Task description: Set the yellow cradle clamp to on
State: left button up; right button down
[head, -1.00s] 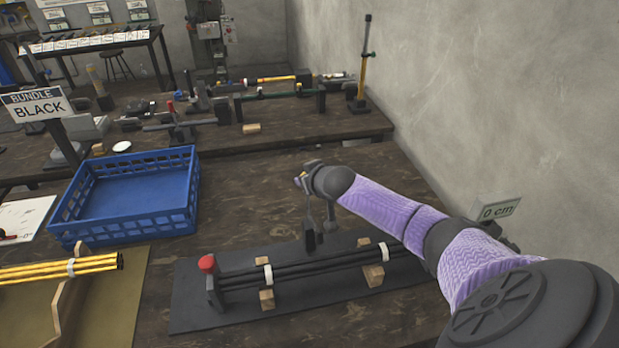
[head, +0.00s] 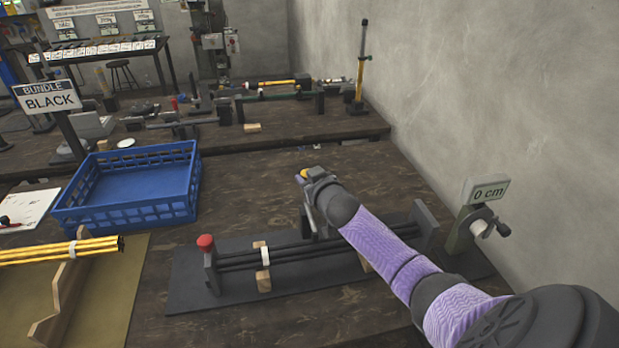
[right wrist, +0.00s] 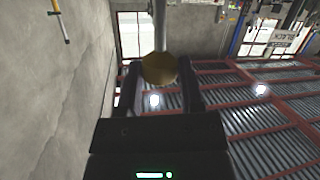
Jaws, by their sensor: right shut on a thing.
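My right gripper (head: 306,180) is at the middle of the head view, above the black rods. It is shut on a yellow knob (head: 303,173). In the right wrist view the knob (right wrist: 160,68) sits between the two fingers, with a grey rod running from it. The knob appears to be the yellow cradle clamp's handle; its lower part is mostly hidden behind my gripper and wrist. The black rods (head: 290,254) lie on wooden blocks on a dark mat (head: 190,288). My left gripper is not in view.
A post with a red knob (head: 205,241) stands at the rods' left end. A "0 cm" gauge (head: 488,192) stands at the right by the wall. A blue crate (head: 125,212) and yellow rods (head: 60,250) are at the left. Bare table lies behind the mat.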

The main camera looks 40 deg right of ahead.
jog(key=shift+s+a+f, duration=0.1)
jog(key=shift+f, duration=0.2)
jog(key=shift+c, duration=1.2)
grip_release()
jog(key=shift+r, duration=0.15)
jog(key=p+v, duration=0.3)
jog(key=v, duration=0.7)
jog(key=shift+p, duration=0.4)
